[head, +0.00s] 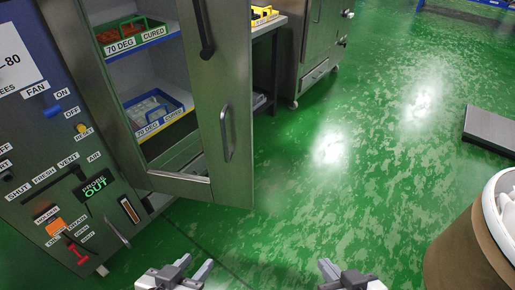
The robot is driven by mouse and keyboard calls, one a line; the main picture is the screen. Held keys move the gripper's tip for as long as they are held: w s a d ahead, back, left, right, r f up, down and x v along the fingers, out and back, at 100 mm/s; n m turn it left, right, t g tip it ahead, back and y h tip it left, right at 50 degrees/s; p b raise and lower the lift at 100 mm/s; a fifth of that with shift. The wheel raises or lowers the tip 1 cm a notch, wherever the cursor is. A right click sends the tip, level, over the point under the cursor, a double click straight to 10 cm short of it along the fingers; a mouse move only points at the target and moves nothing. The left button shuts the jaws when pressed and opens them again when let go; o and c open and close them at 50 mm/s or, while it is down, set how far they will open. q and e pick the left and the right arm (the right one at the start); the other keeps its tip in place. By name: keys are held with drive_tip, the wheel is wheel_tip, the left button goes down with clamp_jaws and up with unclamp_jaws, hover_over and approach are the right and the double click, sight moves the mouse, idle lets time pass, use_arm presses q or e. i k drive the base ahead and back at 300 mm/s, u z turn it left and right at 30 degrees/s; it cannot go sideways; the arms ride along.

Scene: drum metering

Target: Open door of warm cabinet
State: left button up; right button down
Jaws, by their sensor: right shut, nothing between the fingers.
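The warm cabinet stands at the left with its control panel (60,150) of switches and labels. Its steel-framed door (243,185) stands out at an angle from the cabinet front, so it looks partly open. The door carries a steel bar handle (227,133) and a black handle (205,30) above it. Labelled trays show on shelves inside. My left gripper (200,268) is at the bottom edge, apart from the door; its jaw gap is unclear. My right gripper (325,266) is at the bottom edge further right, shut and empty, away from the handle.
A brown drum (470,250) with a white rim stands at the lower right. A grey platform (490,130) lies at the right edge. A steel cabinet on casters (312,50) and a bench (265,28) stand behind the door. The green floor in the middle is clear.

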sight(221, 86)
drive_tip(key=u, duration=0.2)
drive_tip(key=k, duration=0.25)
drive_tip(key=z, duration=1.45)
drive_tip(key=i, duration=0.8)
drive_tip(key=u, duration=1.95)
drive_tip(key=i, duration=0.5)
drive_tip(key=z, duration=0.1)
